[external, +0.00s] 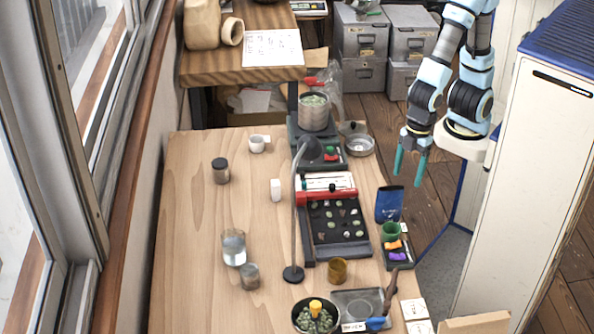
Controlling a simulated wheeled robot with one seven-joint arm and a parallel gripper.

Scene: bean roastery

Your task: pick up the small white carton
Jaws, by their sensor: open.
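A small white carton (276,190) stands on the wooden table, just left of the lamp stem and the black sample tray. My gripper (410,175) hangs at the right, past the table's right edge. Its two teal fingers point down, apart and empty. The carton is well to the left of my gripper, with the lamp and the tray between them.
A thin desk lamp (293,274) stands right of the carton. A white cup (257,144), a dark-lidded jar (220,171) and a glass of water (233,247) are spread around it. A blue pouch (389,204) stands at the right edge. The table's left side is clear.

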